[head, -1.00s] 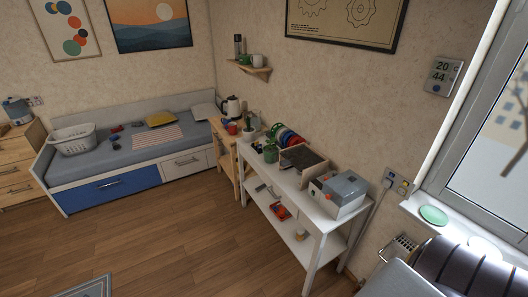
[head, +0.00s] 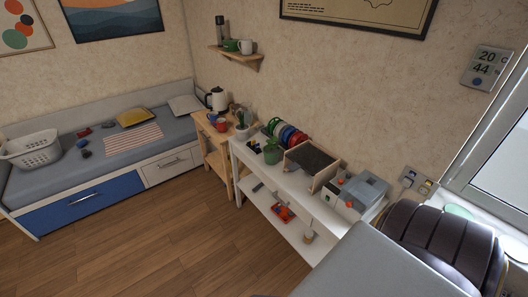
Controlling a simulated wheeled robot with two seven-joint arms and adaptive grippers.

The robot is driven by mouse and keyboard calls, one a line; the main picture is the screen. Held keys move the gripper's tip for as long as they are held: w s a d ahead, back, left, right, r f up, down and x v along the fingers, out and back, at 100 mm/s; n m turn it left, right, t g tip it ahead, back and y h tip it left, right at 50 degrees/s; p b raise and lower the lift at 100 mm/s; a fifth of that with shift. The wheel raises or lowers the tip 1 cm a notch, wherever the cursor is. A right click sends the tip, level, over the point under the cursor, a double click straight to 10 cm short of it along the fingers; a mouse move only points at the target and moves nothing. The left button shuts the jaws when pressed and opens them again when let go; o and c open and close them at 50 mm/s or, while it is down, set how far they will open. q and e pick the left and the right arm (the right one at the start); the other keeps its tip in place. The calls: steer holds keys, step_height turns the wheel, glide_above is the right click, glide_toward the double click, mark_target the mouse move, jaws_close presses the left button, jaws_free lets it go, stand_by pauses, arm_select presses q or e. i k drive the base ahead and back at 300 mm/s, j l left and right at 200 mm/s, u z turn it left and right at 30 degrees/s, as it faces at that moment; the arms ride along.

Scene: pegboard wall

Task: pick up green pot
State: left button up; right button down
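The green pot (head: 271,155) stands upright on the white narrow table (head: 292,187) along the wall, with some green plant leaves above it. It is near the table's left end, in front of a row of coloured discs (head: 287,133) and left of a dark panel in a light frame (head: 312,160). Neither of my grippers shows in the head view. Nothing is seen touching the pot.
A wooden table (head: 216,140) with a kettle (head: 217,99) adjoins on the left. A grey box (head: 361,191) sits at the white table's right end. A grey flat surface (head: 375,265) and a black ribbed form (head: 445,235) fill the lower right. The wooden floor (head: 170,245) is clear.

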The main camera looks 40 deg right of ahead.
mark_target(272, 151)
steer(key=i, duration=3.55)
steer(key=z, duration=2.15)
